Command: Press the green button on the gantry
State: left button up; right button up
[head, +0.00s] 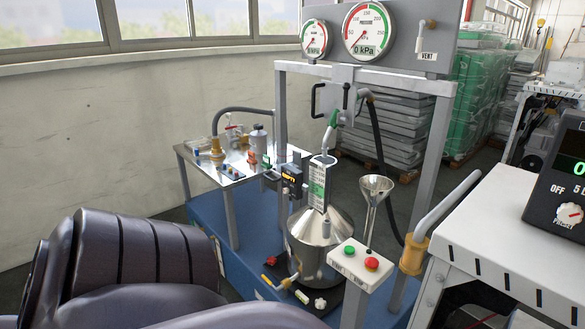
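The green button (349,250) is a small round cap on a white control box (355,263). A red button (371,264) sits beside it on the same box, to the right and nearer. The box is in front of the grey gantry (437,150), near the foot of its right post. Dark links of my arm fill the lower left of the head view. Neither of my grippers shows, and no finger is seen at the button.
A small table (235,178) with fittings stands at left.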

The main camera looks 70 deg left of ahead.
aim_at(349, 250)
jog(key=u, duration=1.85)
